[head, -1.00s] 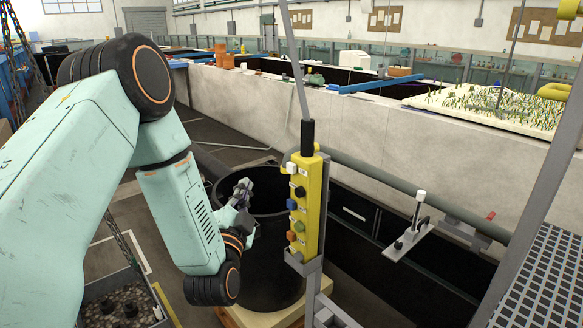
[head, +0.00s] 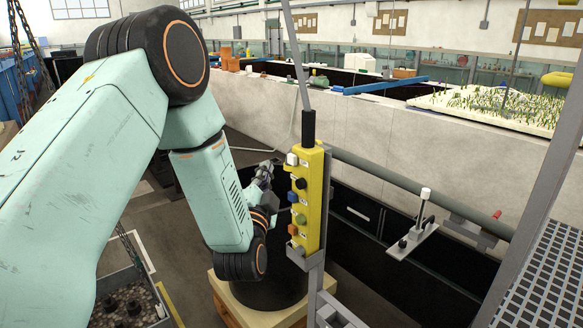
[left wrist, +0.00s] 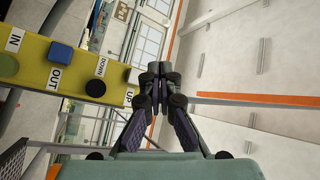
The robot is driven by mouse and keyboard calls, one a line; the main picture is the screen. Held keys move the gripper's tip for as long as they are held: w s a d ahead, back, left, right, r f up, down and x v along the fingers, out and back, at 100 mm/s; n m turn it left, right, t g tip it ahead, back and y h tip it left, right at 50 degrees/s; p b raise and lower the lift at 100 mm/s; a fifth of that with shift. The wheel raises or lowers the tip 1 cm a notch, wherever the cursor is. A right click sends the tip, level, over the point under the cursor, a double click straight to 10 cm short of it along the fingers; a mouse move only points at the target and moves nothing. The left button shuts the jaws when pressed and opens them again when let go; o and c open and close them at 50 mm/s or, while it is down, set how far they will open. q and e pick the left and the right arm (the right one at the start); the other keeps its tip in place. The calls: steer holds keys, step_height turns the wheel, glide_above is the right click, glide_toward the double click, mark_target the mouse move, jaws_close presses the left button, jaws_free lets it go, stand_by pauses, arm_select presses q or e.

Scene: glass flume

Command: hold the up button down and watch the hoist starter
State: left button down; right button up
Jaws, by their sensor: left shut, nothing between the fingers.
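The yellow pendant (head: 314,200) hangs upright on a grey post in the head view, its buttons facing left. The white up button (head: 292,159) is the topmost, with a black one below. In the left wrist view the pendant (left wrist: 30,62) lies at left; the white button (left wrist: 132,76) is by the UP label, the black one (left wrist: 95,88) by DOWN. My left gripper (head: 268,167) is shut and empty, just left of the white button. Its closed fingertips (left wrist: 157,72) appear right of that button; contact is not clear. My right gripper is out of view. I cannot identify the hoist starter.
A black tub (head: 270,291) stands on a wooden base below the pendant. A grey pipe (head: 400,187) runs along the flume wall behind. A lever on a plate (head: 417,236) is to the right, near a perforated metal panel (head: 545,285). A gravel bin (head: 122,303) is at lower left.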

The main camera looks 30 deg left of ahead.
mark_target(292, 159)
arm_select(q)
steer(key=shift+w+d+b, duration=0.15)
steer(key=shift+w+d, duration=0.1)
steer(key=shift+w, duration=0.35)
steer(key=shift+w+d+b, duration=0.15)
steer(key=shift+w+d, duration=0.05)
steer(key=shift+w, duration=0.45)
steer(key=shift+w+d+b, duration=0.15)
steer(key=shift+w+d, duration=0.1)
steer(key=shift+w, duration=0.35)
steer(key=shift+w+a+f, duration=0.1)
steer(key=shift+a, duration=0.2)
steer(key=shift+d, duration=0.25)
steer(key=shift+a, duration=0.2)
steer(key=shift+d, duration=0.15)
steer(key=shift+w+d, duration=0.1)
steer(key=shift+w, duration=0.3)
steer(key=shift+s, duration=0.1)
